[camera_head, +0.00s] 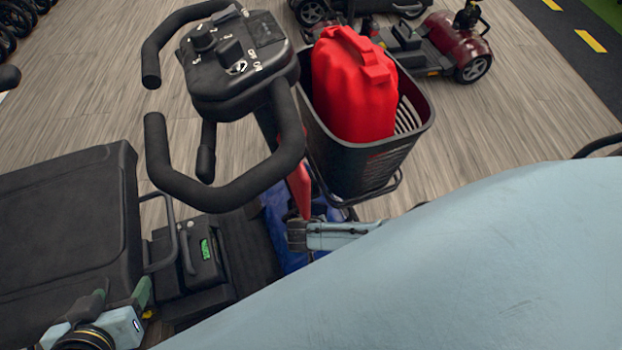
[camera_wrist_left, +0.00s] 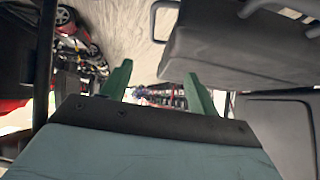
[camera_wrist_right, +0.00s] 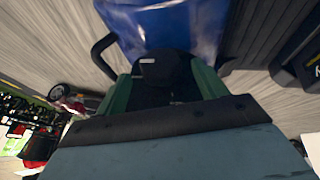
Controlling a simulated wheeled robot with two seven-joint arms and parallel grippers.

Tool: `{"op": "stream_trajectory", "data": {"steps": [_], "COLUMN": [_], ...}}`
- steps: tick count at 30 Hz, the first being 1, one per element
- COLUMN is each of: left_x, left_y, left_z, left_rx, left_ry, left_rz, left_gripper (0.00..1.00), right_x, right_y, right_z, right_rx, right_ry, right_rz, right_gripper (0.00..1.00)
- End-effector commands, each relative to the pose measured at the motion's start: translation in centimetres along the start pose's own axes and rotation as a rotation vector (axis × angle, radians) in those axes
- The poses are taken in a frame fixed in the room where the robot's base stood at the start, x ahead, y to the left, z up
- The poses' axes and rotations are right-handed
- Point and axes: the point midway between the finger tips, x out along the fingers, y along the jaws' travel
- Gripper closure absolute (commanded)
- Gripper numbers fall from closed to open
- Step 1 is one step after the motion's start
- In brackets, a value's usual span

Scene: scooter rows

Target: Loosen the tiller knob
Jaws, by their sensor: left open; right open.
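The tiller knob appears to be the black knob (camera_wrist_right: 160,68) in front of a blue body panel (camera_wrist_right: 165,25) in the right wrist view. My right gripper (camera_wrist_right: 164,88) is open, with its green fingers on either side of that knob; contact cannot be told. In the head view, part of my right gripper (camera_head: 298,236) shows low beside the red tiller post (camera_head: 300,188), and the knob is not clearly visible. The tiller carries a black console (camera_head: 235,62) and loop handlebars (camera_head: 225,192). My left gripper (camera_wrist_left: 158,88) is open and empty, near the seat (camera_head: 65,220).
A black basket (camera_head: 365,175) holding a red fuel can (camera_head: 350,85) hangs on the tiller's right. The battery box (camera_head: 190,255) is by the seat. Another red scooter (camera_head: 455,40) stands behind. My pale arm covers the lower right. Open wood floor lies behind the handlebars.

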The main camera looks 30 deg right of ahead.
Motion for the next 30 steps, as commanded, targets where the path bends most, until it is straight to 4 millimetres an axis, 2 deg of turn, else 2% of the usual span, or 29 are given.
{"op": "stream_trajectory", "data": {"steps": [9,15,21,28,30], "left_x": [0.1,-0.5,-0.9,-0.9,-0.9], "left_y": [1.1,1.6,1.7,1.7,1.7], "left_z": [-5.4,-7.7,-8.5,-8.6,-8.6], "left_rx": [0.004,0.003,0.003,0.003,0.003], "left_ry": [0.316,0.447,0.498,0.5,0.5], "left_rz": [0.027,0.039,0.043,0.043,0.043], "left_gripper": [0.4,0.4,0.4,0.4,0.4], "right_x": [1.9,2.6,2.8,2.7,2.7], "right_y": [-0.1,-0.1,-0.1,-0.1,-0.1], "right_z": [0.0,0.0,0.0,0.0,0.0], "right_rx": [0.0,0.0,0.001,0.001,0.001], "right_ry": [0.001,0.0,0.0,0.0,0.0], "right_rz": [-0.001,-0.001,-0.001,-0.001,-0.001], "right_gripper": [0.29,0.29,0.29,0.29,0.37]}}
